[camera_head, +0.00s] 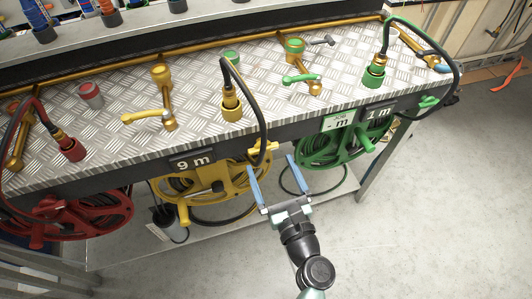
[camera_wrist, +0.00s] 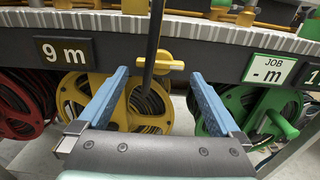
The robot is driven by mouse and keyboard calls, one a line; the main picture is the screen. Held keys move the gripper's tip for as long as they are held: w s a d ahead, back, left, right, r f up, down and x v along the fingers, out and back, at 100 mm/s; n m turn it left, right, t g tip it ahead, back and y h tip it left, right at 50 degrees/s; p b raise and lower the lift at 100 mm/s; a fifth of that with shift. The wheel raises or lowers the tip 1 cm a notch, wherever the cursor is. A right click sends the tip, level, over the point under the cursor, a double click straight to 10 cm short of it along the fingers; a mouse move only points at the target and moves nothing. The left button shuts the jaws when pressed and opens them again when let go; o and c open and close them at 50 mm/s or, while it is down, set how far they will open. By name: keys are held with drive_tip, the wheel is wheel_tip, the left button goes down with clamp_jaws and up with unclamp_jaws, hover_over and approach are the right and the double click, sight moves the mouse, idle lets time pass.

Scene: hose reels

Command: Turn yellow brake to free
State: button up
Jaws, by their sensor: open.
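The yellow brake (camera_head: 265,146) is a small handle on the bench's front edge, right of the 9 m sign. In the wrist view the yellow brake (camera_wrist: 165,62) lies roughly level, its longer end to the right. A black hose hangs close by its left side. The yellow reel (camera_head: 180,188) is below and left of it, and shows behind my fingers in the wrist view (camera_wrist: 72,92). My gripper (camera_head: 271,163) is open and empty just short of the brake. In the wrist view the brake is centred a little above and between the blue fingertips (camera_wrist: 158,75).
A red reel (camera_head: 75,222) is at the left and a green reel (camera_head: 345,150) at the right, with a green brake (camera_head: 428,102) on the edge. Valves and hose couplings stand on the metal bench top (camera_head: 205,100). Open floor (camera_head: 420,220) lies in front.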

sight(265, 152)
drive_tip(key=shift+x, duration=2.3)
drive_tip(key=c, duration=1)
